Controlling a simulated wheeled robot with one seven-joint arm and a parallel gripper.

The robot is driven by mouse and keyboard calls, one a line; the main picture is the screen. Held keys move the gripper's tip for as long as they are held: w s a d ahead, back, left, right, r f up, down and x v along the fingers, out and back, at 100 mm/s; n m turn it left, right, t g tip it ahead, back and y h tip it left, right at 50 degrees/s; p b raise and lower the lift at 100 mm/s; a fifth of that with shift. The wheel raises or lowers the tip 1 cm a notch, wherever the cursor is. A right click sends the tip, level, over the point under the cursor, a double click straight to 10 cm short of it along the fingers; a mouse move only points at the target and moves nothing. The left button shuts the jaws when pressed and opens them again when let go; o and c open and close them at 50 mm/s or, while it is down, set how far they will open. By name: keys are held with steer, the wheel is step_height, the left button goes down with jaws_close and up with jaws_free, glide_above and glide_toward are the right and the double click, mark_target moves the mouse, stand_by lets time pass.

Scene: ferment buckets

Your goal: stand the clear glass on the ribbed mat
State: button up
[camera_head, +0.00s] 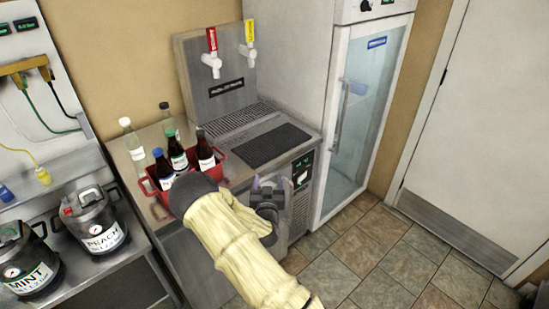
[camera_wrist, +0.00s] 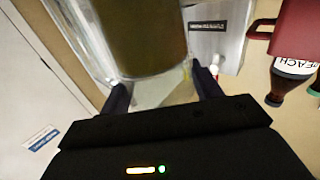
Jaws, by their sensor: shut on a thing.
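The clear glass (camera_wrist: 150,90) is between my gripper's fingers in the wrist view, close to the camera, with brown liquid (camera_wrist: 140,35) inside. My gripper (camera_wrist: 163,90) is shut on it. In the head view my gripper (camera_head: 268,184) is at the front edge of the counter, just in front of the dark ribbed mat (camera_head: 270,145). The glass is hard to make out there. The mat lies flat on the counter top, right of the red crate, and looks bare.
A red crate (camera_head: 152,190) of dark bottles stands left of the mat, with other bottles (camera_head: 132,138) behind it. A tap tower (camera_head: 215,85) with red and yellow handles rises behind. A glass-door fridge (camera_head: 365,110) stands to the right.

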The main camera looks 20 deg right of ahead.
steer(key=s+a+f+n+y, duration=0.3)
steer(key=s+a+f+y, duration=0.3)
steer(key=s, duration=0.5)
step_height(320, 180, down, 3)
steer(key=shift+s+r+n+t, duration=0.2)
steer(key=shift+n+t, duration=0.1)
steer(key=shift+n, duration=0.1)
